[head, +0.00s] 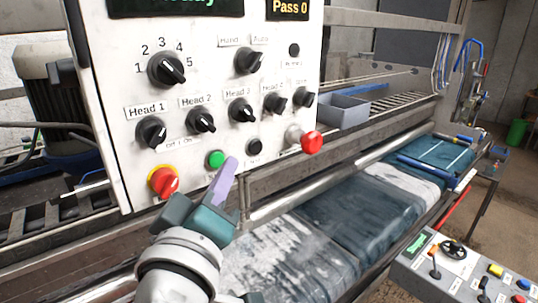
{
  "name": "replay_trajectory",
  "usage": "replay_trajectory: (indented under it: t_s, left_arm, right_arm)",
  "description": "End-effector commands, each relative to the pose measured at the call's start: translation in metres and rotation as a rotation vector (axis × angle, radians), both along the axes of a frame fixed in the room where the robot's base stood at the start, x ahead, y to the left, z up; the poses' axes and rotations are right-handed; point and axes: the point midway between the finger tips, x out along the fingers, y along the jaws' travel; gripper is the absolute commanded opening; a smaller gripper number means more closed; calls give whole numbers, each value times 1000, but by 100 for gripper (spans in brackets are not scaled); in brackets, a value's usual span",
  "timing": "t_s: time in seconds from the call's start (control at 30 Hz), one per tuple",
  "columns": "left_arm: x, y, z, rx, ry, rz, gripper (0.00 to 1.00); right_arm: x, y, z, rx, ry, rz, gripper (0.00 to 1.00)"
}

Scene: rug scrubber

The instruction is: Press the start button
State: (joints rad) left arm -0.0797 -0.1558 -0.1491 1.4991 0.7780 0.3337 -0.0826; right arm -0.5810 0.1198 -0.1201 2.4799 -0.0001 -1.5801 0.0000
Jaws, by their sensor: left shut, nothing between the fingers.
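A white control panel (120,100) fills the upper left of the head view. A round green button (215,158), likely the start button, is on its lower part, right of a red knob on a yellow base (163,182). My left gripper (229,168) is shut and empty, its fingers pointing up at the panel. Its fingertips appear just right of and slightly below the green button, which stays visible. I cannot tell whether they touch the panel. My right gripper is not in view.
Several black rotary knobs and a small black button (254,147) surround the green one. A red mushroom button (311,142) sticks out at right. A metal rail (300,180) and wet rug (365,215) lie beyond. A second control box (455,265) is at lower right.

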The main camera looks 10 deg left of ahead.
Motion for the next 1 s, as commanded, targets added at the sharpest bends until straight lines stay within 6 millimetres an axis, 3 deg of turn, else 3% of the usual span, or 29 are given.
replay_trajectory:
  t_s: [1.0]
  left_arm:
    - [6, 8, 0, 0, 0, 0, 0]
  right_arm:
    - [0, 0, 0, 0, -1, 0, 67]
